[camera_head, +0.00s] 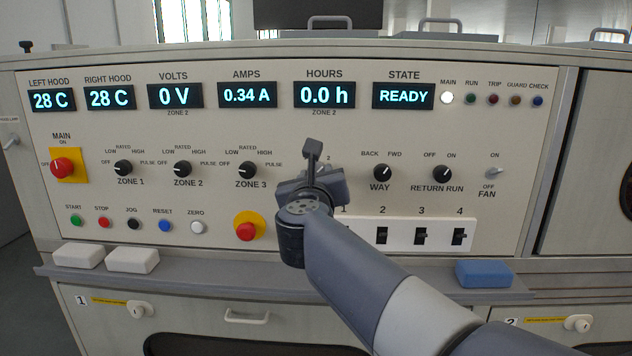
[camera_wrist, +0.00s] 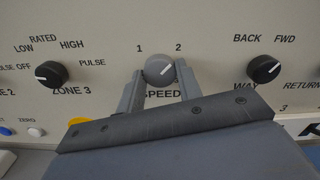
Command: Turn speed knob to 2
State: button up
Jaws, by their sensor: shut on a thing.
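My gripper (camera_wrist: 160,84) is shut on the knob, one finger on each side. In the head view my gripper (camera_head: 312,170) is at the panel between the ZONE 3 and WAY knobs and hides the speed knob.
The ZONE 3 knob (camera_head: 246,168) is to the left and the WAY knob (camera_head: 382,173) to the right. A red emergency button (camera_head: 247,231) is below left. Numbered switches (camera_head: 421,236) are below right. The STATE display (camera_head: 403,95) reads READY. A blue block (camera_head: 484,273) lies on the ledge.

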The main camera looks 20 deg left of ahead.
jog(key=shift+f+m, duration=0.1)
jog(key=shift+m, duration=0.2)
jog(key=o, duration=1)
jog(key=shift+c, duration=0.2)
jog(key=shift+s, duration=0.1)
jog(key=p+v, duration=0.1)
jog(key=v, duration=0.9)
jog(key=shift+s, duration=0.3)
